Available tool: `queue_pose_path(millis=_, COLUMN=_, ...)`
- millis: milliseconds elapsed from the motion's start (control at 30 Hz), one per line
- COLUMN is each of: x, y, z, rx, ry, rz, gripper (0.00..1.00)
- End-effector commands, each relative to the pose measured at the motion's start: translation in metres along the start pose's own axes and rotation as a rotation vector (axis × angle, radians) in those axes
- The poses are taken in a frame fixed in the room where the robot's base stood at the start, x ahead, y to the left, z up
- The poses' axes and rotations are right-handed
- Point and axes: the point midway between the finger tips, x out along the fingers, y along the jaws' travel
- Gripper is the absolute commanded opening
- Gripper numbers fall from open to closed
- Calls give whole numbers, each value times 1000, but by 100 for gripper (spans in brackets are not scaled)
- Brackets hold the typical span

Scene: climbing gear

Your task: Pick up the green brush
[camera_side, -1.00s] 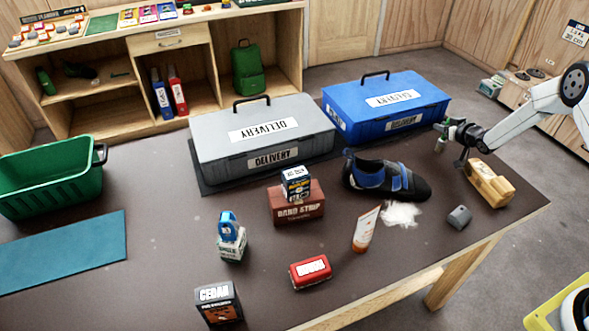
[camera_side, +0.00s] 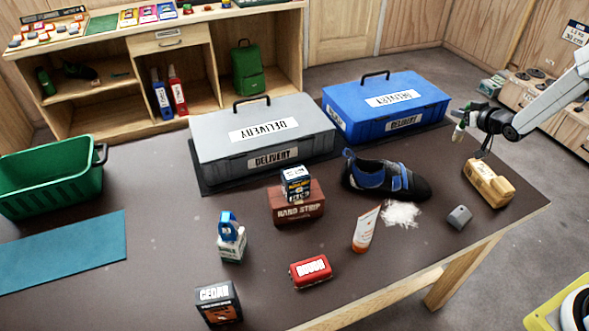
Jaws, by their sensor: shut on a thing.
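The green brush (camera_side: 460,121) is held up in the air at the right, beside the right end of the blue delivery box. Its pale end hangs down and its green part is partly covered by the fingers. My gripper (camera_side: 471,113) is shut on the green brush, above the dark table top. The brush is small in this view, so its exact tilt is hard to tell.
Below my gripper is a tan block-like item (camera_side: 489,183), with a grey cube (camera_side: 459,217) nearby. A blue-black shoe (camera_side: 385,180), white powder (camera_side: 402,214), blue box (camera_side: 387,104) and grey box (camera_side: 262,143) stand to the left. The table's right corner is clear.

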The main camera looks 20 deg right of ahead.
Motion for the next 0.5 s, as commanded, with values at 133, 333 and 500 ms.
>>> queue_pose_path(millis=133, x=-24, y=-6, z=-2, rx=0, ry=1, rz=1, gripper=0)
queue_pose_path(millis=333, x=-51, y=-13, z=-3, rx=0, ry=0, rz=1, gripper=0)
queue_pose_path(millis=500, x=-68, y=-18, z=-4, rx=0, ry=0, rz=1, gripper=0)
